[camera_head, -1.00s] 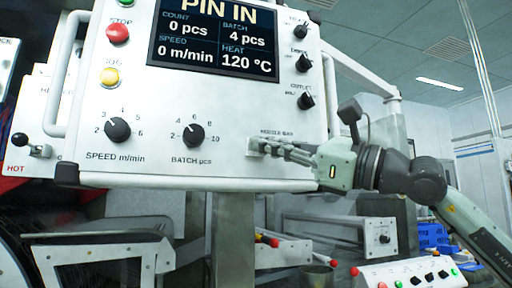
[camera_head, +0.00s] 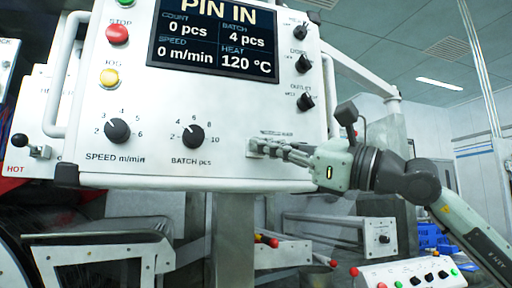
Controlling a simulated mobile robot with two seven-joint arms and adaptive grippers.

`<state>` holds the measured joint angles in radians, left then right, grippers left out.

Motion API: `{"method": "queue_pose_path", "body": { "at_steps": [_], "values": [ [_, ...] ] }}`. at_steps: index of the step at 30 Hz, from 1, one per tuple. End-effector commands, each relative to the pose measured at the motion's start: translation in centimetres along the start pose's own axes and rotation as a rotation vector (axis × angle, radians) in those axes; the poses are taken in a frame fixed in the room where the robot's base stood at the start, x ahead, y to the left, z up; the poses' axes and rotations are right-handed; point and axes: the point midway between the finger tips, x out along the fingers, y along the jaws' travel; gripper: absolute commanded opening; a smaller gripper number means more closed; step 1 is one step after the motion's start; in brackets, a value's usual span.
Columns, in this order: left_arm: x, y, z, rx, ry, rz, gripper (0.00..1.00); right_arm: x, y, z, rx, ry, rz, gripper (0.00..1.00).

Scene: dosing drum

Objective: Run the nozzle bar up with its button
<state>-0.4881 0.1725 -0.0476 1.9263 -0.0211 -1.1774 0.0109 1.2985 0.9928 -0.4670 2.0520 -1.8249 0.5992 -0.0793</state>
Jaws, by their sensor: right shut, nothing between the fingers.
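The control panel (camera_head: 250,110) fills the upper middle of the view. Its nozzle bar button plate (camera_head: 252,148) sits at the lower right of the panel, under a small label that is partly covered. My right gripper (camera_head: 262,147) is shut and empty, its fingertips at this plate. The fingers hide most of the plate, so I cannot tell whether a button is pressed. The screen (camera_head: 213,40) reads PIN IN, 0 pcs, batch 4 pcs, 0 m/min and 120 °C. My left gripper is not in view.
A smaller button box (camera_head: 410,274) stands at the lower right.

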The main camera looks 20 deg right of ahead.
Motion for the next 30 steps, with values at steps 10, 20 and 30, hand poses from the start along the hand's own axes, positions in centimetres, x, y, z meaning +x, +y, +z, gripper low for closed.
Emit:
{"method": "queue_pose_path", "body": {
  "at_steps": [10, 20, 30],
  "values": [
    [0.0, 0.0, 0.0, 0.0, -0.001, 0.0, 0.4, 0.2, -0.1, -0.2, 0.001, 0.002, 0.0, 0.0],
    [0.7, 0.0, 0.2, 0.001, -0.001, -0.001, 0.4, -0.5, 0.5, 0.1, -0.001, 0.002, 0.001, 0.0],
    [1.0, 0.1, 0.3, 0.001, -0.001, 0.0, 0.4, -1.1, 0.8, 0.6, 0.0, 0.002, 0.0, 0.0]
  ]
}}
